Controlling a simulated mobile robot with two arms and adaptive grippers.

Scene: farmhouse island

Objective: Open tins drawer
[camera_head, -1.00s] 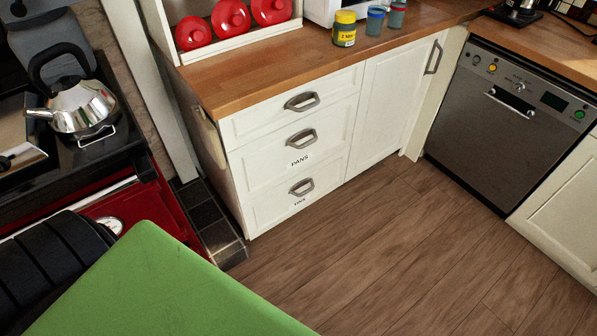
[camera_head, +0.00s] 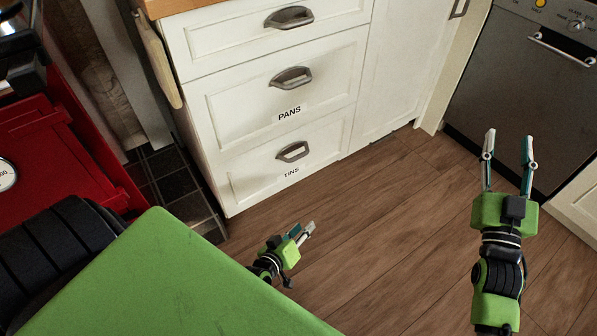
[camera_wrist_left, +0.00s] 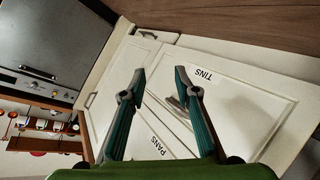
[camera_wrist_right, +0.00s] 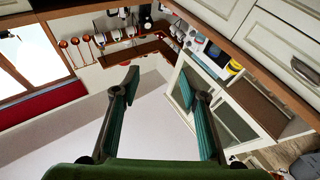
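The tins drawer (camera_head: 250,178) is the lowest white drawer of the cabinet, and it is shut. Its grey handle (camera_head: 293,152) sits above the TINS label. My left gripper (camera_head: 308,231) is low over the floor in front of this drawer, apart from it and partly hidden by my green body. In the left wrist view, the tins drawer front (camera_wrist_left: 245,105) faces its spread, empty fingers (camera_wrist_left: 157,85); one finger partly covers the handle. My right gripper (camera_head: 508,140) is open and empty at the right, over the floor and away from the drawer.
The shut pans drawer (camera_head: 240,115) and a top drawer (camera_head: 230,38) are above. A cupboard door (camera_head: 392,70) and a dishwasher (camera_head: 530,85) stand to the right. A red range (camera_head: 60,140) is at the left. The wooden floor (camera_head: 390,210) before the drawers is clear.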

